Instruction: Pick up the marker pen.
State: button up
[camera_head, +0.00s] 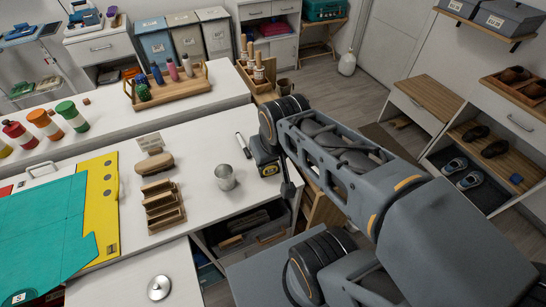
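The marker pen (243,145) lies on the white counter (205,142), just left of the end of my arm. It has a white body and a dark end, and nothing touches it. My gripper (268,168) is at the far end of my arm, over the right part of the counter, a little right of and below the pen in the picture. Its fingers are too small and too hidden by the wrist to show whether they are apart.
A metal cup (225,178) stands below the pen. A wooden tiered rack (163,207) and a brown brush (154,163) are to its left. A wooden bottle tray (170,87) is behind. Shoe shelves (484,150) stand at right.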

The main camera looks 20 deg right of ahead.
aim_at(247, 152)
jog(key=k, duration=1)
jog(key=z, duration=0.9)
jog(key=i, duration=0.9)
jog(key=u, duration=1.65)
